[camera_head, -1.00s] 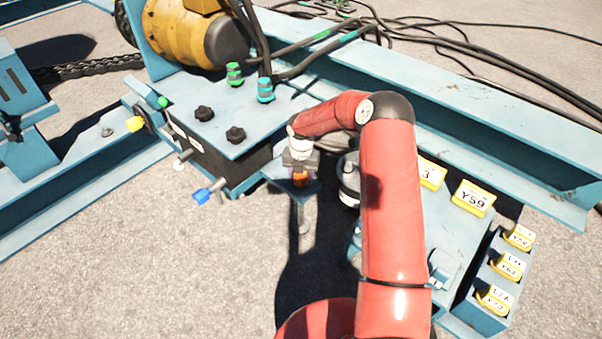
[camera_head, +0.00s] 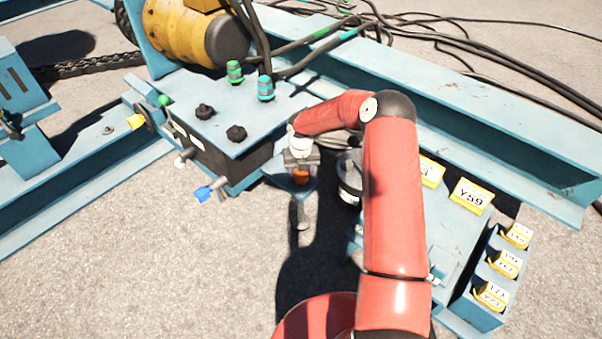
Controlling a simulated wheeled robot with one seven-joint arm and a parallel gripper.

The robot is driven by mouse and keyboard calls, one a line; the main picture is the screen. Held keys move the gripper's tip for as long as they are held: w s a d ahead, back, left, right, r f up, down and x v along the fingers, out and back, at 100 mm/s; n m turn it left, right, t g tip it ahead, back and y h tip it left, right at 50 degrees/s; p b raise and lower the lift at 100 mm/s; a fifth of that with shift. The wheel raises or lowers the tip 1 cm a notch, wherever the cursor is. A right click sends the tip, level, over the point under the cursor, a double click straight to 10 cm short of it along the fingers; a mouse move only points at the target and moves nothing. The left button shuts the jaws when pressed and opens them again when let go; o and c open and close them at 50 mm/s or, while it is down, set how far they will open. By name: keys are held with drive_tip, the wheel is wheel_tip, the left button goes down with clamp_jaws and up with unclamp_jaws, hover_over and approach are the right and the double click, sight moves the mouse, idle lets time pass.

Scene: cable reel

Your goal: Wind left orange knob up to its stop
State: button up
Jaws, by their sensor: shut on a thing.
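The orange knob (camera_head: 301,176) sits on a small blue bracket plate (camera_head: 277,172) right of the blue box with the black front. A grey bolt or spindle (camera_head: 302,215) hangs below this plate. My gripper (camera_head: 301,166) is above the knob, pointing down, with its jaws shut on it. The fingers hide the knob's upper part, and I cannot see how far it is wound. No second orange knob shows clearly; my red arm covers part of the area to the right.
A blue-handled lever (camera_head: 203,194) sticks out in front. A dark cylinder (camera_head: 349,185) stands close right of my gripper. Open ground (camera_head: 130,270) is at the front left.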

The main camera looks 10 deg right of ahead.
drive_tip(key=o, duration=0.9)
drive_tip(key=shift+r, duration=3.9)
